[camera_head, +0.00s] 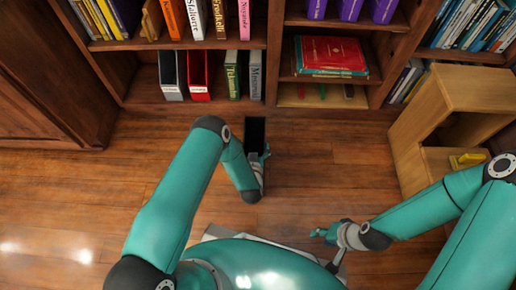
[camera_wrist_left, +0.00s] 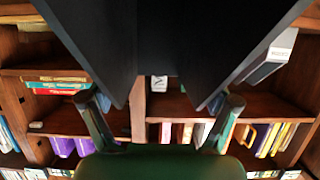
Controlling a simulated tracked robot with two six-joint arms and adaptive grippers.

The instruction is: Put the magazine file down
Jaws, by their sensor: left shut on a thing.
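A black magazine file (camera_head: 254,131) is in front of the bookcase, seen from above in the head view. My left gripper (camera_head: 259,157) is shut on its near end. In the left wrist view the dark file (camera_wrist_left: 155,40) fills the upper middle, with a finger at each side of it. The head view does not make clear whether its underside touches the floor. My right gripper (camera_head: 330,234) is low at the right, apart from the file; its finger opening is too small to read.
The bottom shelf holds a white-fronted black file (camera_head: 171,76), a red file (camera_head: 198,78) and books (camera_head: 233,75). Red books (camera_head: 331,54) lie on a shelf to the right. A light wooden shelf unit (camera_head: 478,90) stands at the right. The wooden floor (camera_head: 330,165) between is clear.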

